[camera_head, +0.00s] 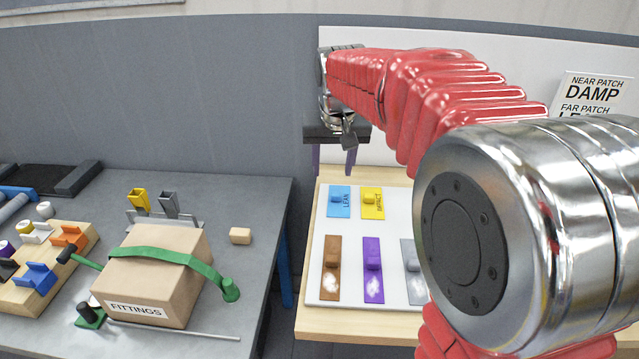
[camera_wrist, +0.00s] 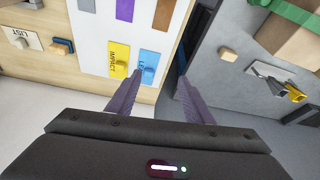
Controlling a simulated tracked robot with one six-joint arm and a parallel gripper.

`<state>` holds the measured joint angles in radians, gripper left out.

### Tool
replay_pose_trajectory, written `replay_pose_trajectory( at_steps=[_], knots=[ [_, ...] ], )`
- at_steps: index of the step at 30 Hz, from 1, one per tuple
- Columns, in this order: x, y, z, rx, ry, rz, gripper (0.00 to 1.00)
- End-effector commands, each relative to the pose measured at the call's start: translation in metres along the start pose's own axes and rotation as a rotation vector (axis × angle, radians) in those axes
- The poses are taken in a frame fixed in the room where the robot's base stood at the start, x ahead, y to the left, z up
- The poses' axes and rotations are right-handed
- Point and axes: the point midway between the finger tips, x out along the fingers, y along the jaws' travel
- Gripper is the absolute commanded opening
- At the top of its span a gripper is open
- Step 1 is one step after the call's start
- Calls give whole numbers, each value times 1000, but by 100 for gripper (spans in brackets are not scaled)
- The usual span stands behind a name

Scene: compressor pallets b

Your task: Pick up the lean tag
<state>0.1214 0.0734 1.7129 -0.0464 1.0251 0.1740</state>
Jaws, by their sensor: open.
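The lean tag is a blue plate (camera_head: 340,202) with a raised blue grip block and the word LEAN. It lies flat at the far left corner of a white board (camera_head: 352,232), beside the yellow IMPACT tag (camera_head: 373,204). My gripper (camera_head: 334,174) is open and empty, with its purple fingers pointing down above the far edge of the board. In the wrist view the lean tag (camera_wrist: 152,66) shows between my open fingertips (camera_wrist: 160,76), nearer the left finger. The IMPACT tag (camera_wrist: 119,62) is just outside that finger.
Brown (camera_head: 331,264), purple (camera_head: 373,268) and grey (camera_head: 412,262) tags lie nearer on the board. A sign (camera_head: 592,95) reading DAMP is partly behind my arm. Left, across a gap, a grey bench holds a strapped FITTINGS carton (camera_head: 160,270) and a small wooden block (camera_head: 240,236).

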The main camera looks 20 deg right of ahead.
Motion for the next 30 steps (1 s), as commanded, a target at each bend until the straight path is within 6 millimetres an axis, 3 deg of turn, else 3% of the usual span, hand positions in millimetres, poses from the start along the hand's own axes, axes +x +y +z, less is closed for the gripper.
replay_pose_trajectory(
  at_steps=[6, 13, 18, 30],
  knots=[
    [39, 7, -44, 48, -31, 21, 47],
    [77, 16, -79, 94, -54, 40, 47],
    [90, 19, -89, 109, -61, 46, 47],
    [93, 19, -89, 111, -62, 47, 47]
  ],
)
